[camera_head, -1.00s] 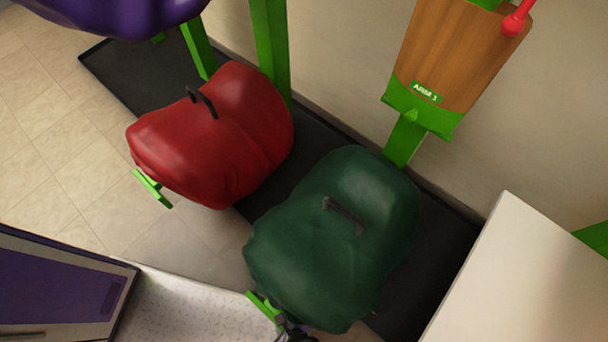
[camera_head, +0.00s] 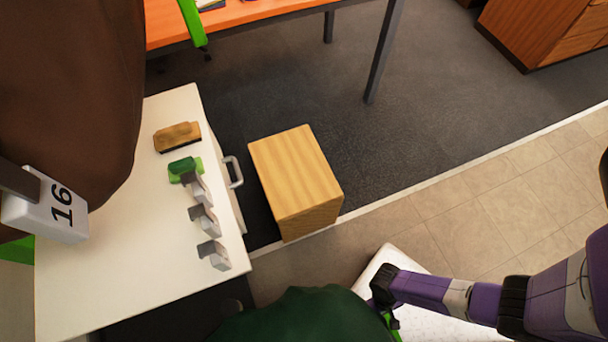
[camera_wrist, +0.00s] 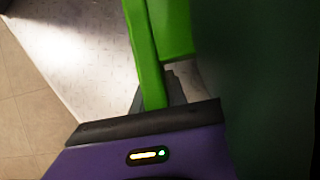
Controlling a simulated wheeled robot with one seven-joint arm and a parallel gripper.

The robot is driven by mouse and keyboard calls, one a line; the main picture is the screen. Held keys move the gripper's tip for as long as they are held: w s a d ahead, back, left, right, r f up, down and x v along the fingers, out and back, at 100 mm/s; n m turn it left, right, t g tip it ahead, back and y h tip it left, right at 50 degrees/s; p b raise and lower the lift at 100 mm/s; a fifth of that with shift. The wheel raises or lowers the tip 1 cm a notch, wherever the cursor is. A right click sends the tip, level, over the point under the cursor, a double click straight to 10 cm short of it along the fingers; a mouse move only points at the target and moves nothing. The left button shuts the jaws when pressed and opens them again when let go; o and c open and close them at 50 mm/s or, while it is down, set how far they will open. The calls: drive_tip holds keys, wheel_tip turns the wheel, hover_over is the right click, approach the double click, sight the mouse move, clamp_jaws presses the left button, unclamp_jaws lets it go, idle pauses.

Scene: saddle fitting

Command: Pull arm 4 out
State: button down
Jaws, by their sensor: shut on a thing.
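My gripper (camera_wrist: 160,98) is shut on a bright green bar (camera_wrist: 146,50), part of a green arm, in the wrist view. A wide green piece joins the bar on its right. The dark green saddle (camera_wrist: 260,80) fills the right side of that view. In the head view the same saddle (camera_head: 300,316) is cut off at the bottom edge, and a sliver of the green bar (camera_head: 392,322) shows beside it, below my wrist. The fingertips are mostly hidden there. No arm number is readable on the bar.
A white cabinet top (camera_head: 110,260) at left bears a brush (camera_head: 178,137), a green block (camera_head: 183,168) and several grey-white pieces (camera_head: 204,220). A brown saddle (camera_head: 70,90) with a "16" tag (camera_head: 50,208) hangs over it. A wooden box (camera_head: 295,180) stands on the floor; tiles at right are clear.

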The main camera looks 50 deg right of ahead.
drive_tip(key=shift+d, duration=0.2)
drive_tip(key=c, duration=1.3)
unclamp_jaws()
drive_tip(key=shift+p+v, duration=1.4)
drive_tip(key=shift+v, duration=2.5)
